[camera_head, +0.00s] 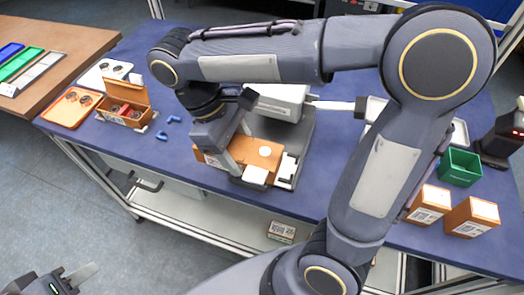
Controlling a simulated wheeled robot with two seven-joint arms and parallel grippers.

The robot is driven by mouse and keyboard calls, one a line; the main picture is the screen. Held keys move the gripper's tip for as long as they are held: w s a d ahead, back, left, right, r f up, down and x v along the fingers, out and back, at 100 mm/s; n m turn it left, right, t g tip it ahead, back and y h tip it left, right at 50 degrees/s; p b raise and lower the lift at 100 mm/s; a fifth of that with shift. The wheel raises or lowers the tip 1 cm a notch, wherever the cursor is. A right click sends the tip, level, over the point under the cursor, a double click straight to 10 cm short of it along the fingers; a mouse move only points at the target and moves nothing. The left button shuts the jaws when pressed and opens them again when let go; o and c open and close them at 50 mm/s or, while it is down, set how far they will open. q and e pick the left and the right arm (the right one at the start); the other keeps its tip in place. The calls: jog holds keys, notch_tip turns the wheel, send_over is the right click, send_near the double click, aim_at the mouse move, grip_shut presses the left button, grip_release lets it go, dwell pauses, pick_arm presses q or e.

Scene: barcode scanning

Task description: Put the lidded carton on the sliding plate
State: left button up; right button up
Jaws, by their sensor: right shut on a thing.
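A brown carton (262,153) with a round white label on top is near the middle of the blue table. It is at the dark grey plate (305,135) of a white device (278,101); whether it rests on the plate or is held just above it I cannot tell. My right gripper (236,168) reaches down over the carton's left part and is shut on it. My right arm hides part of the device. My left gripper (77,277) is low at the left, away from the table; its jaw opening is unclear.
An open brown box (126,107) stands at the left near an orange tray (70,109) and small blue pieces (162,135). Two brown cartons, one of them here (473,217), and a green bin (459,167) stand at the right. The table's front middle is bare.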

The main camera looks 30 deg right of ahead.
jog(key=w+d+f, duration=0.1)
jog(key=d+f, duration=0.1)
jog(key=w+d+f, duration=0.1)
jog(key=d+f, duration=0.1)
jog(key=w+d+f, duration=0.2)
jog(key=f, duration=0.1)
jog(key=shift+d, duration=0.4)
jog(key=shift+w+d+f, duration=0.1)
jog(key=shift+d+f, duration=0.05)
jog(key=shift+f, duration=1.55)
jog(key=shift+f, duration=0.1)
jog(key=o, duration=1)
jog(key=v, duration=1.2)
jog(key=s+f+m+t+y, duration=0.1)
jog(key=s+m+t+y, duration=0.1)
jog(key=s, duration=0.3)
jog(key=s+d+f+m+t+y, duration=0.1)
jog(key=s+m+t+y, duration=0.1)
jog(key=s+m+t, duration=0.2)
jog(key=s+d+f+m+t+y, duration=0.1)
jog(key=s+f+m+t+y, duration=0.1)
jog(key=s, duration=0.4)
jog(key=shift+s+m+t+y, duration=0.15)
jog(key=shift+m+t+y, duration=0.35)
jog(key=shift+m, duration=0.4)
